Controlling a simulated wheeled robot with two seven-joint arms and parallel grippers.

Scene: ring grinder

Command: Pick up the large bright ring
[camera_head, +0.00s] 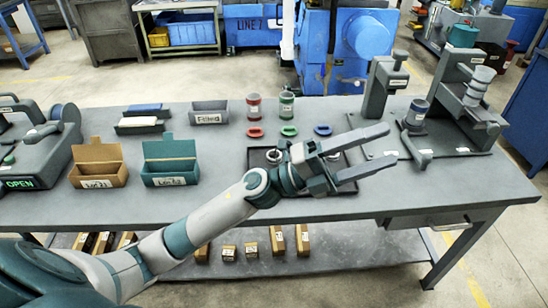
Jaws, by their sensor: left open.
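A black tray (251,163) lies on the grey table, partly hidden behind my left gripper. A small bright metal ring (273,155) lies in its left part. Another pale round piece (333,156) shows near my gripper's fingers, partly covered; I cannot tell its size against the first. My left gripper (392,145) is open and empty, reaching over the tray with its fingers pointing right, past both rings. What lies beneath the gripper is hidden. My right gripper is not in view.
Red (255,132), green (289,131) and blue (323,130) flat pieces lie behind the tray. A grey press-like fixture (455,105) stands right. Brown (98,170) and green (170,165) open boxes stand left. The front left tabletop is mostly clear.

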